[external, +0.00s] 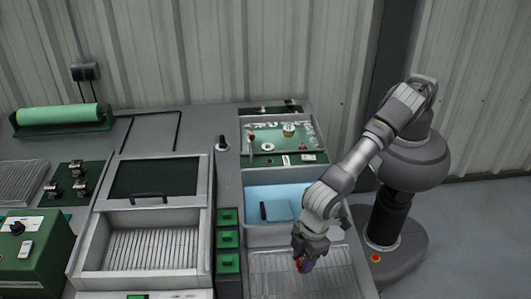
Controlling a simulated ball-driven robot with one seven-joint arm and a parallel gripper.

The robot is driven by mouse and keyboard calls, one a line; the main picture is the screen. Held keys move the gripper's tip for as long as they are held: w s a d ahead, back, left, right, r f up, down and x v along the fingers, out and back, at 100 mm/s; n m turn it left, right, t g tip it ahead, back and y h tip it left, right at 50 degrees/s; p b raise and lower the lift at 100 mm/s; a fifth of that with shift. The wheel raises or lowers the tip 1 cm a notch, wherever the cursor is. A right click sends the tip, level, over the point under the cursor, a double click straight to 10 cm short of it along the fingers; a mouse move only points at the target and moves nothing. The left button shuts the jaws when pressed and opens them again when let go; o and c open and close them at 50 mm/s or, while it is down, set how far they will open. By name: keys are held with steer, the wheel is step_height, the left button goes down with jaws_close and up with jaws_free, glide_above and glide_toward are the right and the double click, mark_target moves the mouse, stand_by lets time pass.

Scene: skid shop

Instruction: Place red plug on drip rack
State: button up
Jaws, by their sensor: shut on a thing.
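My gripper (306,258) points down over the front right bay and is shut on the red plug (300,265). Only a small red part of the plug shows; the fingers hide the rest. The drip rack (268,278), a pale ribbed grid in a grey frame, lies under my gripper. I cannot tell whether the plug touches the rack or is held just above it.
Behind the rack is a light blue basin (287,197) with a dark upright piece (263,211). A green tray (270,133) with small parts lies further back. Green blocks (228,239) line the left side. The rack's left part is clear.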

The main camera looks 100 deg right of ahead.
step_height(320, 180, down, 5)
steer(key=shift+r+b, duration=0.1)
steer(key=shift+b, duration=0.75)
steer(key=shift+r, duration=0.15)
steer(key=o, duration=0.6)
steer(key=shift+f, duration=0.2)
steer(key=o, duration=0.4)
steer(key=shift+o, duration=0.2)
steer(key=shift+r, duration=0.15)
